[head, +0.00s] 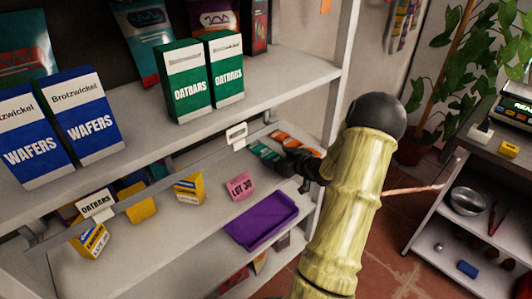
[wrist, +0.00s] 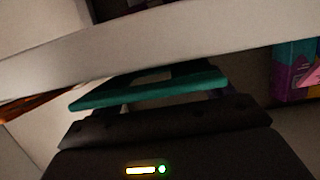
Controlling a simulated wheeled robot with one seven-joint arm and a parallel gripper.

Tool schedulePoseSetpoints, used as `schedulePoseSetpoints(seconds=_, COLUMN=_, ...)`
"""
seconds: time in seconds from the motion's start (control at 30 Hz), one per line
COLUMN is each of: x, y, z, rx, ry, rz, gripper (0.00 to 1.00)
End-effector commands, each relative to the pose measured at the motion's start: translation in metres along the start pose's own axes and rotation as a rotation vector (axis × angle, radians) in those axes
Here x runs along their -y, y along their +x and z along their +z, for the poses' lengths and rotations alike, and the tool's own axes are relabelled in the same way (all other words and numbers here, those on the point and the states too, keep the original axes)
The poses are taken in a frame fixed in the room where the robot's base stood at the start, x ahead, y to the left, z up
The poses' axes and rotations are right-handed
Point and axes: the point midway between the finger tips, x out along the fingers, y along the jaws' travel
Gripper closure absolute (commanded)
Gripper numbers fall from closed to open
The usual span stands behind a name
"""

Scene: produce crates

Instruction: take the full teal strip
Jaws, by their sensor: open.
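A teal strip (head: 264,152) lies on the lower shelf toward its back right, beside orange strips. In the wrist view the teal strip (wrist: 150,90) spans across the front of my gripper (wrist: 155,82), very close to the fingers. I cannot tell if it touches them or whether the strip is full. In the head view my gripper (head: 300,168) is dark and reaches in from the right, at the right end of the teal strip, partly hiding it. The jaws are open.
Orange strips (head: 296,143) lie just behind the gripper. The upper shelf edge (wrist: 150,45) runs close above it. A pink lot card (head: 240,186), a purple tray (head: 262,220) and yellow boxes (head: 190,187) stand nearby. A shelf post (head: 345,60) rises to the right.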

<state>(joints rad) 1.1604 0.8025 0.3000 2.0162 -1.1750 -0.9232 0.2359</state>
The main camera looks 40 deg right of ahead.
Motion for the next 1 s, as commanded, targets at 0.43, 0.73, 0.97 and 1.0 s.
schedulePoseSetpoints(seconds=0.43, x=-0.003, y=0.028, z=0.002, rx=-0.001, ry=0.002, rz=0.005, gripper=0.20)
schedulePoseSetpoints(seconds=0.73, x=0.000, y=0.030, z=0.002, rx=-0.001, ry=0.000, rz=0.000, gripper=0.20)
schedulePoseSetpoints(seconds=0.97, x=0.000, y=0.029, z=0.002, rx=-0.001, ry=0.000, rz=0.000, gripper=0.59)
schedulePoseSetpoints(seconds=1.0, x=0.000, y=0.029, z=0.002, rx=-0.001, ry=0.000, rz=0.000, gripper=0.67)
